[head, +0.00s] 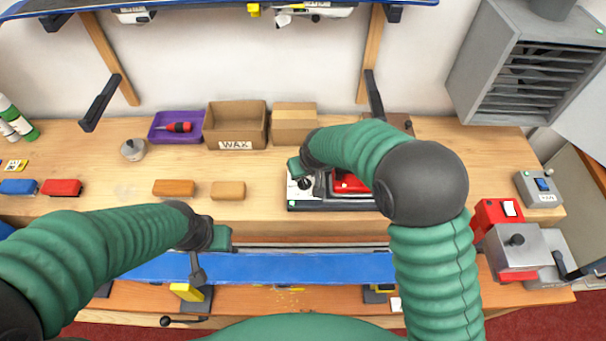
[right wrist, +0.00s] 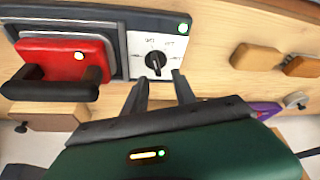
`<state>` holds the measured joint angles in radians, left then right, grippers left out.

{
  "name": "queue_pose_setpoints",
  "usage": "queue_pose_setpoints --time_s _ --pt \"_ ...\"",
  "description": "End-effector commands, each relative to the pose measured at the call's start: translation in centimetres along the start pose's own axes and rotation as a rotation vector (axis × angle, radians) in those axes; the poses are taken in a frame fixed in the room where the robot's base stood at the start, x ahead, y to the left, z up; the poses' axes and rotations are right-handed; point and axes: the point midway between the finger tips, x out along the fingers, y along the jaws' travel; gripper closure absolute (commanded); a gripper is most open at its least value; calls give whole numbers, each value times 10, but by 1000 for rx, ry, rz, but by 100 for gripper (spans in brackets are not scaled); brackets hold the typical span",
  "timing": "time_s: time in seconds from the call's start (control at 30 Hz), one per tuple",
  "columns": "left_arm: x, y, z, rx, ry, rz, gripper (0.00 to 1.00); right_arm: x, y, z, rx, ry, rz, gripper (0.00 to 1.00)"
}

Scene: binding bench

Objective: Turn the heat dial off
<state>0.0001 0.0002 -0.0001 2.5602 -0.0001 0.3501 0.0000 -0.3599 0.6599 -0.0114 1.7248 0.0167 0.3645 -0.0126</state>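The heat dial (right wrist: 155,62) is a small black knob with a white pointer on a white plate with printed marks. The pointer stands roughly up and down in the right wrist view. In the head view the dial (head: 305,184) sits at the left end of the dark heating unit (head: 335,207), partly hidden by my right gripper. My right gripper (right wrist: 161,80) is open, its two fingertips just below the dial in the picture; I cannot tell if they touch it.
A red iron with a black handle (right wrist: 62,82) rests on the unit beside the dial. A blue board (head: 270,268) lies across the front. Wax blocks (head: 228,190), a WAX box (head: 237,124) and a purple tray (head: 160,136) are on the bench. A red switch box (head: 492,214) stands right.

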Motion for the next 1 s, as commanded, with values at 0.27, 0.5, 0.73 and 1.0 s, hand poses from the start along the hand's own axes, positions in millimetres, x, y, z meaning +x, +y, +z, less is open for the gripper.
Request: queue_pose_setpoints --time_s 0.27,0.5,0.73,1.0 --pt "-9 0 -2 0 1 0 64 46 2 2 2 1 -1 67" --pt "-9 0 -2 0 0 0 64 53 0 0 1 2 1 67" --pt "-9 0 -2 0 0 0 64 53 0 0 1 1 0 87" --pt "-9 0 -2 0 0 0 64 52 0 0 0 2 -1 100"
